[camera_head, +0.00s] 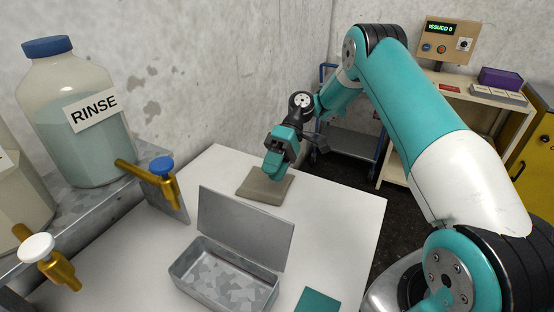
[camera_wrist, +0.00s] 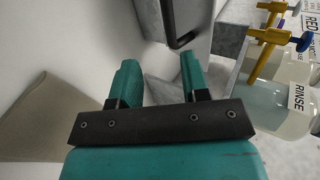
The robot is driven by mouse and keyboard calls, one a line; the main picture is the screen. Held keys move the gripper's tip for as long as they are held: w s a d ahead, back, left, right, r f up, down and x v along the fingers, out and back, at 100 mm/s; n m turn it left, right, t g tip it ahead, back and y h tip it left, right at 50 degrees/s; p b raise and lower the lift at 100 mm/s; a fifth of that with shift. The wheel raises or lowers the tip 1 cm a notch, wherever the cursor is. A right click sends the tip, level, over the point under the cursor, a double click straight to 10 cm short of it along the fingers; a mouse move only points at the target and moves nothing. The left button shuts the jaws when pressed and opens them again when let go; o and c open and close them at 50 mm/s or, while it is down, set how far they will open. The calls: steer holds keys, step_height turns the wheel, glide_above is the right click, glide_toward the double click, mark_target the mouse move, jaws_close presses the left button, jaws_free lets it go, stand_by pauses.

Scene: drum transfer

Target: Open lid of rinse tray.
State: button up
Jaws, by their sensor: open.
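The rinse tray (camera_head: 185,283) is a grey metal box on the white table, with a mottled grey interior. Its lid (camera_head: 245,228) stands raised, nearly upright, along the tray's far edge, so the tray is open. My gripper (camera_head: 277,165) is beyond the lid, over a beige mat, and apart from the lid. In the wrist view my gripper (camera_wrist: 157,75) shows two separated teal fingers with nothing between them. A dark handle (camera_wrist: 183,42) on a grey panel, seemingly the lid's back, lies ahead of the fingertips.
A RINSE bottle (camera_head: 85,125) with a blue-handled brass tap (camera_head: 155,178) stands on a ledge at left. A white-handled tap (camera_head: 45,255) is nearer. The beige mat (camera_head: 262,192) and a teal square (camera_head: 318,300) lie on the table (camera_head: 345,215). A dispenser bench (camera_head: 450,90) stands at back right.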

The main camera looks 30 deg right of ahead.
steer(key=p+v, duration=0.2)
steer(key=p, duration=0.2)
steer(key=shift+r+p, duration=0.3)
steer(key=shift+r, duration=0.05)
steer(key=shift+d, duration=0.1)
steer(key=shift+f, duration=0.15)
